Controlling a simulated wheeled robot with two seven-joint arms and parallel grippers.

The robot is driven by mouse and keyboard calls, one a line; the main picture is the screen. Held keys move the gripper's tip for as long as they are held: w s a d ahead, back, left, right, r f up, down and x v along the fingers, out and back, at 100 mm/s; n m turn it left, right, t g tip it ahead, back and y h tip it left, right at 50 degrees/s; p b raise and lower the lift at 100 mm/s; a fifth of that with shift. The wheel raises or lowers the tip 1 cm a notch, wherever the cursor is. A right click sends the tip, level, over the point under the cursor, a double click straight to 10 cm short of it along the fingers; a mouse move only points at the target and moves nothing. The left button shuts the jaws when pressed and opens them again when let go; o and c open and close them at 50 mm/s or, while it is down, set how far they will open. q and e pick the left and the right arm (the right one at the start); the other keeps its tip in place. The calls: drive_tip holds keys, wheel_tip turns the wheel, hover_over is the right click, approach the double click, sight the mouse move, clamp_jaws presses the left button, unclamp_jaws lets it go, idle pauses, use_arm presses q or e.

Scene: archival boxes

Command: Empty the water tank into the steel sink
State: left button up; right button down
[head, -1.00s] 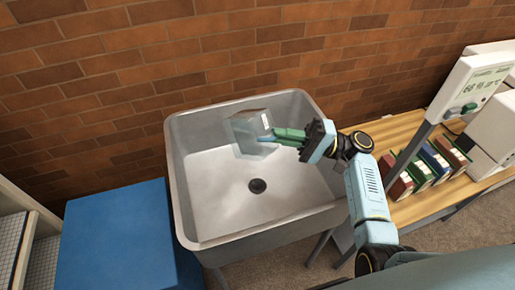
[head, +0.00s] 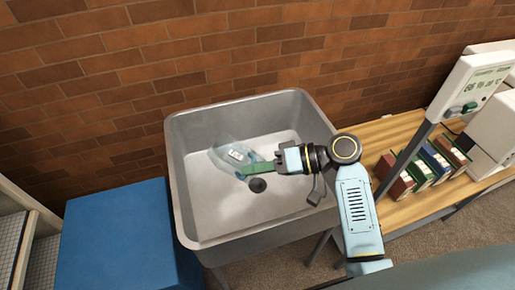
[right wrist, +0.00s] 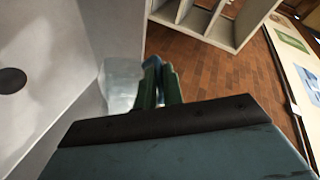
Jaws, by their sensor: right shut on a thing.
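The water tank (head: 232,156) is a clear, see-through box with a white label, tilted over inside the steel sink (head: 215,212). My right gripper (head: 249,169) is shut on the tank at its right side, above the basin near the dark drain (head: 257,186). In the right wrist view the gripper fingers (right wrist: 158,82) close at the tank's edge, and part of the pale tank (right wrist: 121,84) shows to their left. I cannot make out any water in the tank or stream leaving it. My left gripper is not in view.
A blue box (head: 118,240) stands left of the sink. A brick wall (head: 230,50) rises behind the sink.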

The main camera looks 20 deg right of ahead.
drive_tip(key=s+a+f+n+t+h+p, duration=0.3)
drive_tip(key=s+a+f+n+h+p, duration=0.1)
drive_tip(key=a+f+h+p, duration=0.2)
wheel_tip(320, 180, down, 3)
drive_tip(key=a+h, duration=0.1)
drive_tip(key=h, duration=0.1)
drive_tip(key=shift+s+a+n+h+p, duration=0.25)
drive_tip(key=shift+s+n+h+p, duration=0.05)
idle(0.6)
